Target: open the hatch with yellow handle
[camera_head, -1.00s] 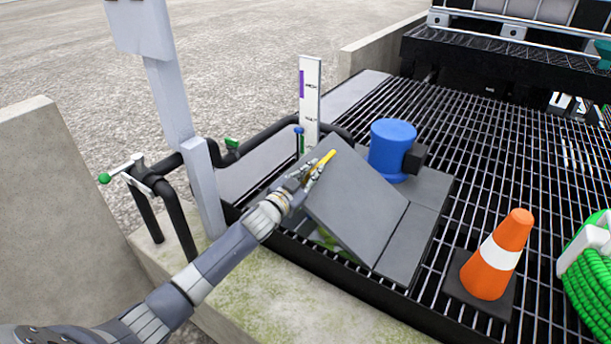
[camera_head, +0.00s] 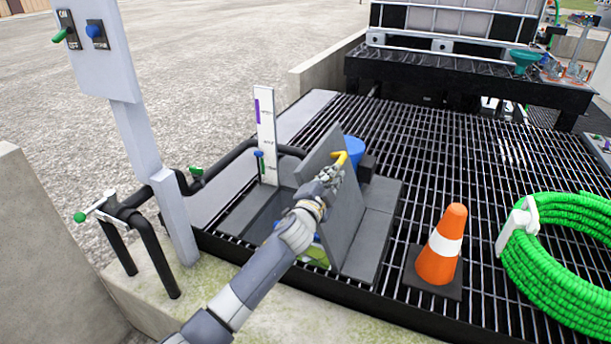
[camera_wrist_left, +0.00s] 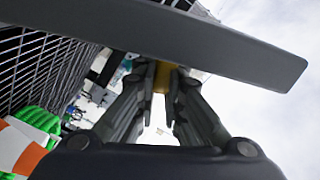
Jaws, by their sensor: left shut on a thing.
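The grey hatch lid (camera_head: 340,222) stands raised, close to upright, on the black grating in the head view. Its yellow handle (camera_head: 341,159) is at the lid's upper edge. My left gripper (camera_head: 333,170) is shut on the yellow handle, and the arm reaches in from below. In the left wrist view the fingers (camera_wrist_left: 160,80) close around the yellow handle (camera_wrist_left: 162,76), and the lid's edge (camera_wrist_left: 170,35) crosses the top. The opening left of the lid is partly hidden by my arm; something green and yellow shows in it. My right gripper is not in view.
A blue cylinder (camera_head: 355,150) stands behind the lid, mostly hidden by it. An orange cone (camera_head: 441,250) and a green hose coil (camera_head: 560,265) are to the right. A white gauge board (camera_head: 266,135) and black pipes (camera_head: 150,245) stand left. Grating between lid and cone is partly clear.

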